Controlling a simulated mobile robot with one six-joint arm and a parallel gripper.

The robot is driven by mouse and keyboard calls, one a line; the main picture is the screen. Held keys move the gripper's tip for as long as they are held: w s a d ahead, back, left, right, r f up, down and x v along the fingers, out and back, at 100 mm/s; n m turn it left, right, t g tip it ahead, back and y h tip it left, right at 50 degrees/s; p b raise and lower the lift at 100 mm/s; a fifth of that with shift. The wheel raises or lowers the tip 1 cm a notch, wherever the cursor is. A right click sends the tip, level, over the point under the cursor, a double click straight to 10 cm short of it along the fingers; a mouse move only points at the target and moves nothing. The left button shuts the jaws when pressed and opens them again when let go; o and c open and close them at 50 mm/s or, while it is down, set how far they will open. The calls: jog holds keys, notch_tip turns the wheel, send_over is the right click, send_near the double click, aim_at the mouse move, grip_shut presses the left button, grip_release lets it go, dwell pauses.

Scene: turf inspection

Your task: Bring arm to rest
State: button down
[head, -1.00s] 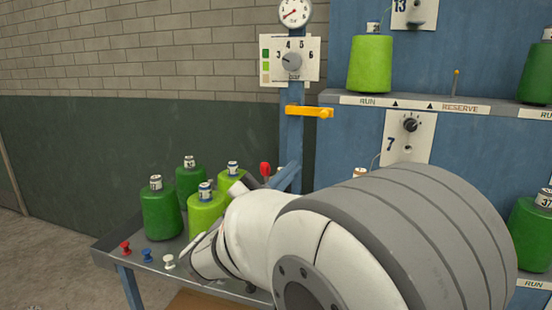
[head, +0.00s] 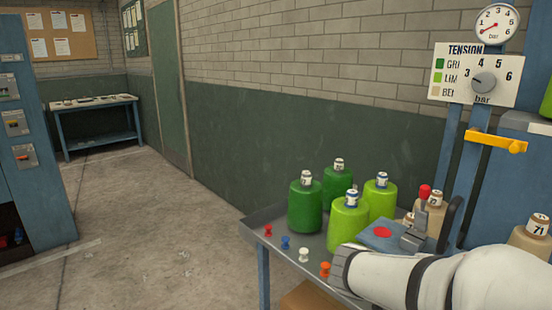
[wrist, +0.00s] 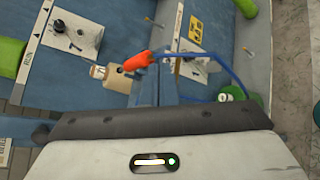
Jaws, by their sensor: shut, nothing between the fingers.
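My arm (head: 425,283) shows in the lower right of the head view as a white link with dark bands, low over the front of the bench. Its gripper end does not show in the head view. There, a white housing of mine with a dark padded edge and a green light fills the bottom. Beyond it, the wrist view shows blue panels, a dial plate (wrist: 75,32), a small beige spool (wrist: 100,72) and a blurred orange-red object (wrist: 137,62).
The grey bench (head: 270,222) holds green and lime spools (head: 349,220), coloured pegs (head: 285,242) and a lever with a red knob (head: 424,192). The tension dial (head: 484,82) and yellow handle (head: 497,142) are at right. Open floor (head: 150,225) lies left, before a blue table (head: 97,105).

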jog(key=a+f+m+t+y+p, duration=0.2)
jog(key=a+m+y, duration=0.1)
jog(key=a+y, duration=0.4)
jog(key=a+f+m+t+y+p, duration=0.2)
jog(key=a+f+m+y, duration=0.1)
jog(key=a+y, duration=0.4)
jog(key=a, duration=0.3)
jog(key=shift+w, duration=0.25)
